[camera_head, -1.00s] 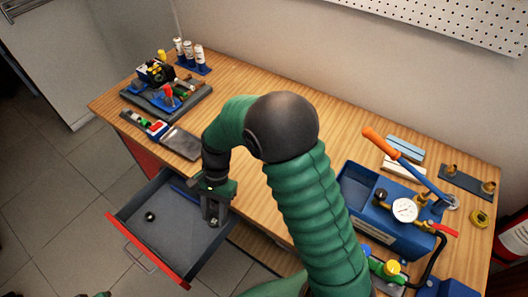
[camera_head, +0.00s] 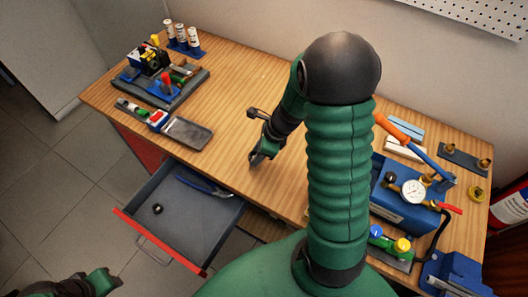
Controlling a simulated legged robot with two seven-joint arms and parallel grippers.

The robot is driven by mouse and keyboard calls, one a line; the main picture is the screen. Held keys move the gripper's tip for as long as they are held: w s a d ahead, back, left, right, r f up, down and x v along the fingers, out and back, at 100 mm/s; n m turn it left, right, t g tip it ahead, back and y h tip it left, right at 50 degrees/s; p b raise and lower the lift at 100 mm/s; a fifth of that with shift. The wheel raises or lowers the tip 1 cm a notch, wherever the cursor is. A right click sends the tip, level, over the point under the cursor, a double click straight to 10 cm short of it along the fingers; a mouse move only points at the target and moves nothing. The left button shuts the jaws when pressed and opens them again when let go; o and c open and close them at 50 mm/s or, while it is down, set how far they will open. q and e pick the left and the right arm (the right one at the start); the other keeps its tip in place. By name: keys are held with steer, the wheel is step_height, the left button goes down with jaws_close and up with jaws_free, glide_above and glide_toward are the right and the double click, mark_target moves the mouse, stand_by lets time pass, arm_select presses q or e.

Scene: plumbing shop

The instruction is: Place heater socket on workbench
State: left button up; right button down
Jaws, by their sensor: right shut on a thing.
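My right gripper (camera_head: 257,158) is over the front middle of the wooden workbench (camera_head: 230,110), pointing down. It is shut on a small dark thing, mostly hidden by the fingers; I take it to be the heater socket, but its shape is not clear. I cannot tell whether it touches the bench top. A small black round piece (camera_head: 157,208), like a socket, lies in the open drawer (camera_head: 185,235). My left gripper (camera_head: 100,283) is partly in view at the bottom left, away from the bench; its jaws cannot be made out.
A tool tray (camera_head: 185,91) and a grey flat tool (camera_head: 187,134) are on the left. A blue pump with a gauge (camera_head: 400,205) stands on the right. The bench middle is clear.

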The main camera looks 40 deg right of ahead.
steer(key=shift+w+d+f, duration=0.1)
steer(key=shift+w+d, duration=0.05)
steer(key=shift+d, duration=1.05)
steer(key=f, duration=0.1)
steer(key=d+f, duration=0.1)
steer(key=f, duration=0.1)
steer(key=shift+f, duration=0.1)
steer(key=shift+d+f, duration=0.25)
steer(key=shift+f, duration=0.1)
steer(key=c, duration=1.2)
jaws_free()
steer(key=shift+a, duration=0.2)
steer(key=shift+o, duration=1.4)
steer(key=shift+a+r, duration=0.15)
steer(key=shift+a, duration=0.05)
